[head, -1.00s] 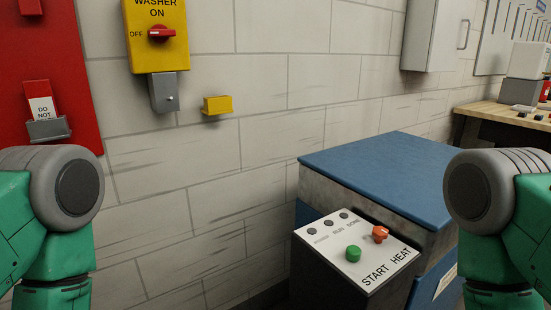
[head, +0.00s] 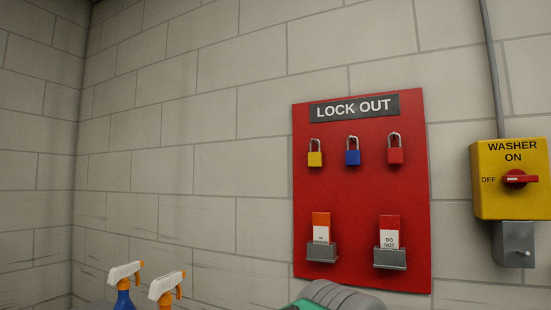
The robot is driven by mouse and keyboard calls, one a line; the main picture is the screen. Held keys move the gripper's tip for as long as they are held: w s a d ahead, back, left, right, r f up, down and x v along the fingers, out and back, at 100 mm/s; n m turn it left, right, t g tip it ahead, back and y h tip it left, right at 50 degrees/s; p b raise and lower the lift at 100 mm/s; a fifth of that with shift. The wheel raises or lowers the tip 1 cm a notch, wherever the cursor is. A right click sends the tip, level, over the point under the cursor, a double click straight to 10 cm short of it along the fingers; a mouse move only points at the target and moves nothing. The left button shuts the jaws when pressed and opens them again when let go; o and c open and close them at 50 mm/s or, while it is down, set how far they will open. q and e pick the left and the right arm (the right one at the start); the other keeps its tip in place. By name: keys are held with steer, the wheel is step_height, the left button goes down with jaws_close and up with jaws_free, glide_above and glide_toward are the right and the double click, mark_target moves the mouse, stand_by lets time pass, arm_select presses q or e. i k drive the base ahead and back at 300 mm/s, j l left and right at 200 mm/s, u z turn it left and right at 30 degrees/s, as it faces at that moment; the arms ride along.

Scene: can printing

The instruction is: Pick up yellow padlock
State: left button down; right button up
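The yellow padlock (head: 315,159) hangs by its grey shackle on the red lock out board (head: 362,268), at the upper left of the board. A blue padlock (head: 352,157) and a red padlock (head: 395,155) hang in the same row to its right. Neither of my grippers is in view. Only a grey and green part of my own arm shows at the bottom edge, below the board and well apart from the padlocks.
Two tag holders, left (head: 321,252) and right (head: 390,258), sit low on the board. The yellow washer switch box (head: 511,200) is on the wall to the right. Two spray bottles, one (head: 124,283) and another (head: 165,290), stand at lower left. The wall left of the board is bare.

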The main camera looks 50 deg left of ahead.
mark_target(315, 158)
steer(key=u, duration=1.3)
